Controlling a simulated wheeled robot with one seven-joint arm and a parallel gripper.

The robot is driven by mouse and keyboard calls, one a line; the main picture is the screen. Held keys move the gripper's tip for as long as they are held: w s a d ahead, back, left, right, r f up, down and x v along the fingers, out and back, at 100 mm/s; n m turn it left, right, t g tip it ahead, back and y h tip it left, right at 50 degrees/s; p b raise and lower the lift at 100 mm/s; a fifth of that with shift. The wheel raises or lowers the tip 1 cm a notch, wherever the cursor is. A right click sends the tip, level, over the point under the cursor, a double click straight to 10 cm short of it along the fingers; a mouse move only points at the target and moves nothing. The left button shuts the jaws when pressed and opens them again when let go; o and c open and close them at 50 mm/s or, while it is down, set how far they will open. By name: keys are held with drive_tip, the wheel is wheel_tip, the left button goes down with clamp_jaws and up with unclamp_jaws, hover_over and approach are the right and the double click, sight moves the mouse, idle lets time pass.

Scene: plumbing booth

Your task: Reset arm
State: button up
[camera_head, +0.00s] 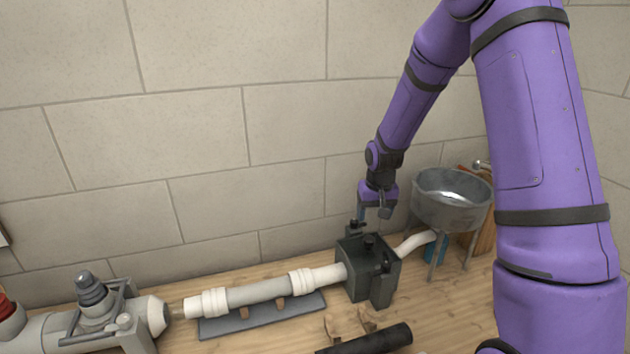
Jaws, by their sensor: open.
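My purple arm comes in from the upper right of the head view and bends down to my gripper (376,211). The gripper is open and points down just above a dark box-shaped fitting (368,268) on the wooden bench. A small dark knob or valve part (355,229) stands on the box top, close below the fingers. I cannot tell whether the fingers touch it. Nothing is seen held between the fingers.
A white pipe (262,291) runs left from the box over a grey plate (240,322). A metal basin (452,198) on legs stands right of the gripper. A grey valve assembly (92,290) sits at left. A black cylinder (372,341) lies in front. A block wall (200,130) stands behind.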

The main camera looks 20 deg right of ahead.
drive_tip(key=s+a+r+n+t, duration=0.1)
drive_tip(key=s+a+r, duration=0.2)
drive_tip(key=s+r, duration=0.85)
drive_tip(key=s+a+r+t, duration=0.25)
drive_tip(key=s+r, duration=0.55)
drive_tip(key=r, duration=0.6)
drive_tip(key=s+a+r, duration=0.1)
drive_tip(key=s, duration=0.5)
drive_tip(key=s+a+r+n, duration=0.1)
drive_tip(key=s, duration=0.4)
drive_tip(key=shift+s+a+r, duration=0.3)
drive_tip(key=shift+s, duration=0.1)
drive_tip(key=shift+c, duration=0.5)
